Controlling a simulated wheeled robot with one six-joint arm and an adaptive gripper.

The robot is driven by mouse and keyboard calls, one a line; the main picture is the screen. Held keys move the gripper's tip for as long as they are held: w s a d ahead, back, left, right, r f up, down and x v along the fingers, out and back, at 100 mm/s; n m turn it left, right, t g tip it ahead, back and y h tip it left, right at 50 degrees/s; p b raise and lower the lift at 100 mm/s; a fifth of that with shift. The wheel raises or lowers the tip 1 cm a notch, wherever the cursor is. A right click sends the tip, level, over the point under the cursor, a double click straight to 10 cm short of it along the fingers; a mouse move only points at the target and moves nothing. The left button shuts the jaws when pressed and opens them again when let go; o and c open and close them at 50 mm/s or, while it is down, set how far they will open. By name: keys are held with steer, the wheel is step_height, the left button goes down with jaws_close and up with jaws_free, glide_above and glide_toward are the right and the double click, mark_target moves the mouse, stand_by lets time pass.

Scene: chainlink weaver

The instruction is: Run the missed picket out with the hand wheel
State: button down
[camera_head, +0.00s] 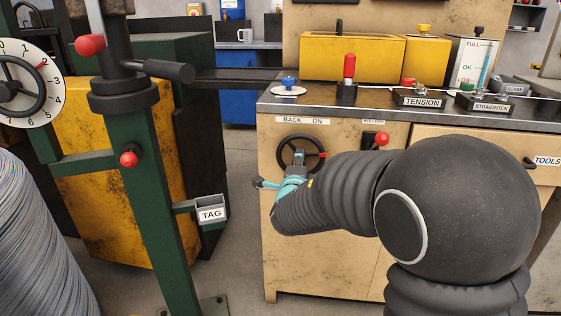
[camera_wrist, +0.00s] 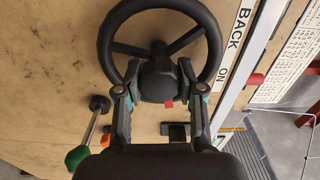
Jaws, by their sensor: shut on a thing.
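The black hand wheel (camera_head: 282,147) is on the front of the tan cabinet, under a label reading BACK and ON. A red mark shows at its right side. My gripper (camera_head: 298,168) is at the wheel, and its teal parts cover the wheel's lower part. In the wrist view, the wheel's rim (camera_wrist: 213,48) fills the upper middle. The exact contact is partly hidden. I cannot make out a picket in either view.
A red-knobbed rollers lever (camera_head: 380,139) is right of the wheel. A green machine post (camera_head: 158,210) with a TAG holder (camera_head: 211,214) stands left. A numbered dial (camera_head: 47,95) with another wheel is far left. Tension and straighten controls (camera_head: 420,97) sit on the cabinet top.

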stand_by(0.3)
steer(key=c, duration=0.7)
jaws_free()
steer(key=shift+s, duration=0.1)
steer(key=s, duration=1.1)
steer(key=shift+s+a, duration=0.35)
steer(key=shift+s, duration=0.05)
